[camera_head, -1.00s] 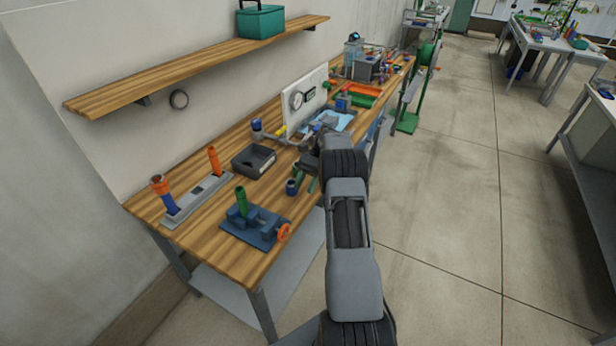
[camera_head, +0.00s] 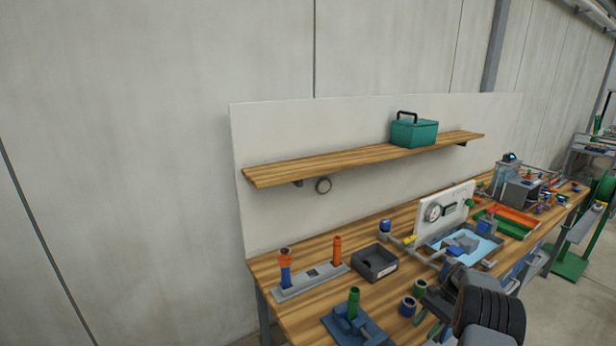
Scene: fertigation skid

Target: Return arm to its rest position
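My arm (camera_head: 488,312) reaches in from the lower right corner, with its dark ribbed joint over the front edge of the workbench. My gripper (camera_head: 436,304) is small and partly hidden by the arm, near green and blue parts on the bench. Whether its fingers are open or shut, or hold anything, does not show clearly.
The wooden workbench (camera_head: 312,304) carries a grey rack (camera_head: 312,284) with orange-topped pieces, a dark tray (camera_head: 375,263), a blue fixture (camera_head: 352,326) and a gauge panel (camera_head: 446,207). A wall shelf (camera_head: 350,162) holds a teal box (camera_head: 414,132). Bare wall fills the left.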

